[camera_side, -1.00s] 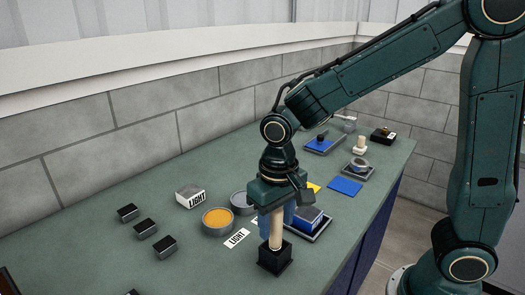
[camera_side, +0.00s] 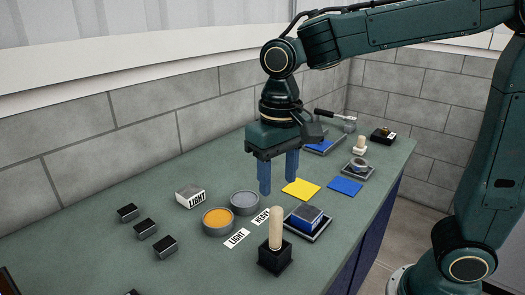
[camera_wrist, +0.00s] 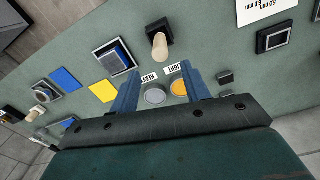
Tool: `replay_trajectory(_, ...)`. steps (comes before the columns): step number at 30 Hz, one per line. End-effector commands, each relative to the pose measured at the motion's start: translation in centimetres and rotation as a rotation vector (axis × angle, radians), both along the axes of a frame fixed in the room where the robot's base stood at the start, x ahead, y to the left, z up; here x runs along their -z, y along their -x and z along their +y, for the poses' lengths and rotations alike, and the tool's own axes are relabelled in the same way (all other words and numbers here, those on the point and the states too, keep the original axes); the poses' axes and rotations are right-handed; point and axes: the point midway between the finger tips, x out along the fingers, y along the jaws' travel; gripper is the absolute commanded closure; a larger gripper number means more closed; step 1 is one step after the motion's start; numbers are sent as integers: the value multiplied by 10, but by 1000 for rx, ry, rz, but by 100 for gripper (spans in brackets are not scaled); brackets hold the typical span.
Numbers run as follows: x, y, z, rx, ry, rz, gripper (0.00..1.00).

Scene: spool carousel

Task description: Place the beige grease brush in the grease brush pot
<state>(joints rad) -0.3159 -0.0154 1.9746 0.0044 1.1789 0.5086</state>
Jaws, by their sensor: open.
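The beige grease brush (camera_side: 275,229) stands upright in the black grease brush pot (camera_side: 275,259) near the table's front edge. The brush also shows in the wrist view (camera_wrist: 159,45), its lower end inside the pot (camera_wrist: 157,29). My gripper (camera_side: 278,182) is open and empty, its two blue fingers apart. It is above the table, behind and higher than the brush, and does not touch it. In the wrist view the fingers (camera_wrist: 163,95) show on either side of the grey and orange tins.
An orange-filled tin (camera_side: 217,220) and a grey tin (camera_side: 244,202) stand left of the pot, by LIGHT and HEAVY labels. A tray with a blue block (camera_side: 308,217) is close right of the pot. Yellow (camera_side: 301,189) and blue (camera_side: 345,186) squares lie behind. Several black blocks (camera_side: 147,229) stand left.

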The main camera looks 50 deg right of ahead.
Motion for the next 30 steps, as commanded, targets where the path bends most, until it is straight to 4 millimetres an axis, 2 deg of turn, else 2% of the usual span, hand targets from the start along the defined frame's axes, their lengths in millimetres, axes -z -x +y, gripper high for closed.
replay_trajectory(7,-15,0,0,0,0,0,53)
replay_trajectory(24,-15,0,0,0,0,0,53)
replay_trajectory(30,-19,6,-7,-8,-7,-24,53)
